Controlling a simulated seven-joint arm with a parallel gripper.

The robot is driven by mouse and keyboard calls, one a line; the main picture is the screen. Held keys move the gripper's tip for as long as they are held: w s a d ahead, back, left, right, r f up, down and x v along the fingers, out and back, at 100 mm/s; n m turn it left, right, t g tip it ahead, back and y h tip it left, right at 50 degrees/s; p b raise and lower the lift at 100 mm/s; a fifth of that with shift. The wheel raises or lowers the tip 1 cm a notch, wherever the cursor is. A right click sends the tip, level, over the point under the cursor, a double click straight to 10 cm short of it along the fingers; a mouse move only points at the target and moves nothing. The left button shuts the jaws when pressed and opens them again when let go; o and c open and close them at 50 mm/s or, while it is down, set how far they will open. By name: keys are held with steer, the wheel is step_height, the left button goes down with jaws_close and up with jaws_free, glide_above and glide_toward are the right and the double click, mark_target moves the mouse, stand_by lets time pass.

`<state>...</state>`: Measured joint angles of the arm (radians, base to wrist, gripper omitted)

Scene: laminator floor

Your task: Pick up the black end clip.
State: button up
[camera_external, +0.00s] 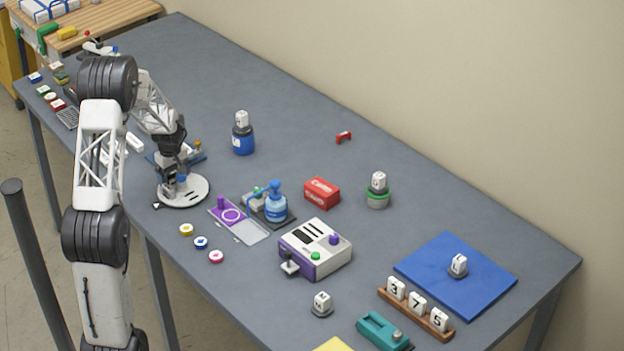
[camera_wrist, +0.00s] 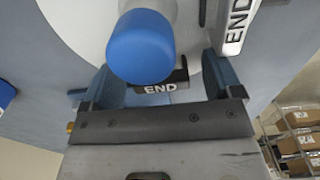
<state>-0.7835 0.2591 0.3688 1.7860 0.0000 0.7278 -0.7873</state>
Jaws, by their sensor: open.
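The black end clip (camera_wrist: 158,88), marked END in white, shows in the wrist view between the two fingers of my gripper (camera_wrist: 163,72). A gap shows on its left; the right finger is close to its right end, and I cannot tell if they touch. A blue round-topped knob (camera_wrist: 143,45) hides part of the clip. In the external view my open gripper (camera_external: 172,187) is down at the white round plate (camera_external: 198,192), where the black clip is too small to make out.
A white clip (camera_wrist: 238,22) marked END stands close by at the upper right of the wrist view. A purple-and-grey plate (camera_external: 250,231), a blue pump bottle (camera_external: 276,207) and a blue jar (camera_external: 243,140) stand near the round plate. The grey table's back middle is mostly free.

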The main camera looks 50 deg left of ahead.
mark_target(173, 173)
steer(key=c, duration=1)
steer(key=shift+r, duration=0.1)
steer(key=shift+r, duration=4.9)
